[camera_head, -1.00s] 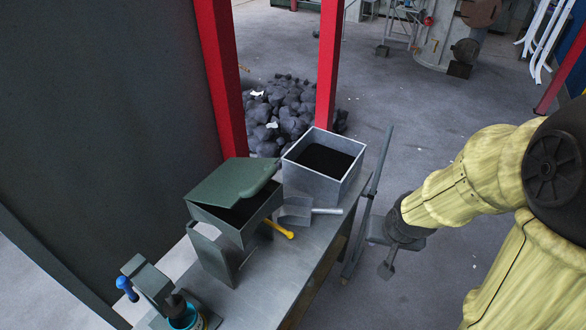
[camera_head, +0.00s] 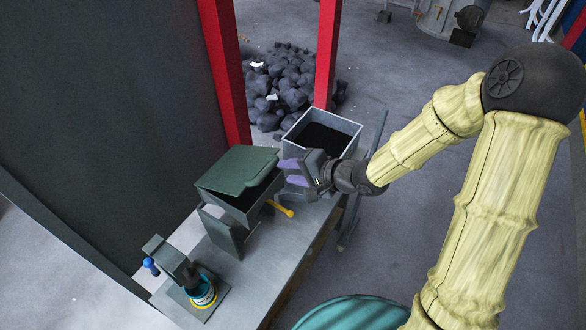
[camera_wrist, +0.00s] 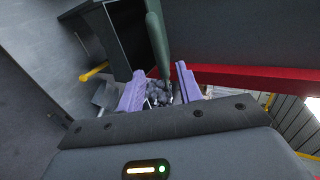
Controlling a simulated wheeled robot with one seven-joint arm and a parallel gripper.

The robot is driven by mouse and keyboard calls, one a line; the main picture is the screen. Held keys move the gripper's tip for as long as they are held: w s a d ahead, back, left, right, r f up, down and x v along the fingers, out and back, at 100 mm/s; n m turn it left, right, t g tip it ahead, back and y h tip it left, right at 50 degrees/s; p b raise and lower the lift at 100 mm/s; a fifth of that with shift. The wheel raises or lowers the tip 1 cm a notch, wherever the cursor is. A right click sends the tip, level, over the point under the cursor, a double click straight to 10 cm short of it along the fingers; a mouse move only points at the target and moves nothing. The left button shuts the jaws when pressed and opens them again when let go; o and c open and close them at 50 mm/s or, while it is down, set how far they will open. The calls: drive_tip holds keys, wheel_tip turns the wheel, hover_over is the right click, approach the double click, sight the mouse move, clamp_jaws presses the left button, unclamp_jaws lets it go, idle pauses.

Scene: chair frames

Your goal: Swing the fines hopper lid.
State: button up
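The fines hopper (camera_head: 211,203) is a dark green box on the metal bench, with dark contents showing under its lid. Its green lid (camera_head: 237,168) stands tilted partly open, with a rounded bar along its right edge. My gripper (camera_head: 286,172) is just right of that edge, its purple fingers pointing left towards it. In the wrist view my gripper (camera_wrist: 160,86) has its two fingers well apart, and the lid's rounded edge (camera_wrist: 157,42) shows ahead, in line with the gap. I see no contact with the lid. The hopper also shows in the wrist view (camera_wrist: 118,38).
A grey bin (camera_head: 297,122) of black material stands behind my gripper. A yellow handle (camera_head: 281,208) sticks out at the hopper's right. Red posts (camera_head: 329,50) and a rock pile (camera_head: 285,80) lie beyond.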

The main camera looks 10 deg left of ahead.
sight(270, 170)
drive_tip(key=b+x, duration=0.8)
drive_tip(key=b, duration=0.1)
drive_tip(key=shift+f, duration=0.35)
drive_tip(key=shift+r+p, duration=0.35)
drive_tip(key=shift+p, duration=0.05)
drive_tip(key=c, duration=0.4)
drive_tip(key=shift+w, duration=0.1)
clamp_jaws()
drive_tip(key=shift+s+d+f+b, duration=0.15)
drive_tip(key=shift+d+f+b, duration=0.25)
drive_tip(key=shift+f, duration=0.5)
drive_tip(key=shift+s+d+f+b, duration=0.2)
drive_tip(key=shift+f+b, duration=0.35)
drive_tip(key=shift+f, duration=0.4)
drive_tip(key=shift+s+d+f+b, duration=0.1)
drive_tip(key=shift+d+f+b, duration=0.3)
drive_tip(key=shift+f, duration=0.5)
drive_tip(key=shift+a, duration=0.1)
